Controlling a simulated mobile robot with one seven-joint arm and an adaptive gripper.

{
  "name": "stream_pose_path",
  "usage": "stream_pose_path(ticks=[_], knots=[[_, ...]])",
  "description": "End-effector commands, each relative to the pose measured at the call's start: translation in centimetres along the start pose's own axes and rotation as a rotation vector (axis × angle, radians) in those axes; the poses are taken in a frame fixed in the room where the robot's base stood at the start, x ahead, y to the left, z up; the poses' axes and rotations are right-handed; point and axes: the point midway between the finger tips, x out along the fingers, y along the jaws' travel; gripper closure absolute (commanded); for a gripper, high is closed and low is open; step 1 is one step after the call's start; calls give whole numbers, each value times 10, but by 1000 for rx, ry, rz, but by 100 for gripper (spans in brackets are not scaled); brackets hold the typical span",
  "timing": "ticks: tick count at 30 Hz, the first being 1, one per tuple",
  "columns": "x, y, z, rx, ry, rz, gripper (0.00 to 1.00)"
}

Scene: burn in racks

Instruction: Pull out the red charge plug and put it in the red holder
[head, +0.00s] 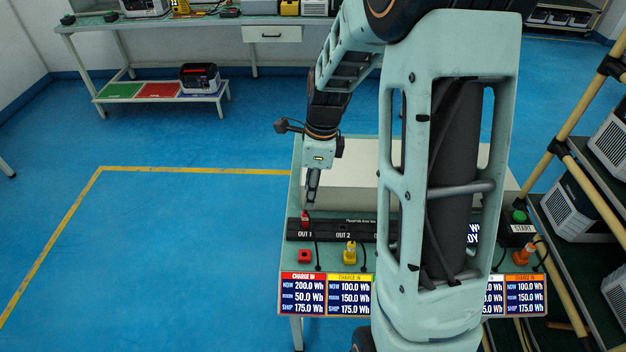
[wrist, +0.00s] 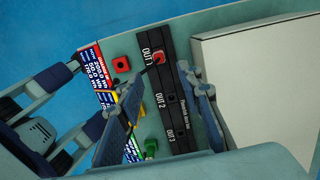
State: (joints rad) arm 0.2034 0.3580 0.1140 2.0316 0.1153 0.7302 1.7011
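The red charge plug (head: 305,217) sits in the OUT 1 socket of the black strip (head: 333,231); it also shows in the wrist view (wrist: 159,58). The red holder (head: 304,256) is an empty square block with a dark hole, in front of OUT 1; it also shows in the wrist view (wrist: 121,64). My gripper (head: 311,203) points down just above the red plug. In the wrist view my gripper (wrist: 161,78) is open, with its fingers apart and the plug near the gap between the tips. Nothing is held, and contact is not visible.
A yellow plug (head: 349,252) stands right of the red holder. A green plug (wrist: 150,147) shows in the wrist view. An orange plug (head: 522,257) and a green START button (head: 519,216) are at the right. A pale box (wrist: 262,85) stands behind the strip. My arm hides the bench's middle.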

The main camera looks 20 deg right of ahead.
Motion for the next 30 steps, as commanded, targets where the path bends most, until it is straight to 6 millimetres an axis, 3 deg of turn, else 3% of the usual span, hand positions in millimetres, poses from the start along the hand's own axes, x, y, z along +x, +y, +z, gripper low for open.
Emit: stream_pose_path(ticks=[5,18,24,30], knots=[[17,2,1,5,-1,8,67],[91,2,1,3,-1,6,67],[106,1,1,2,-1,2,67],[108,1,1,1,-1,1,67]])
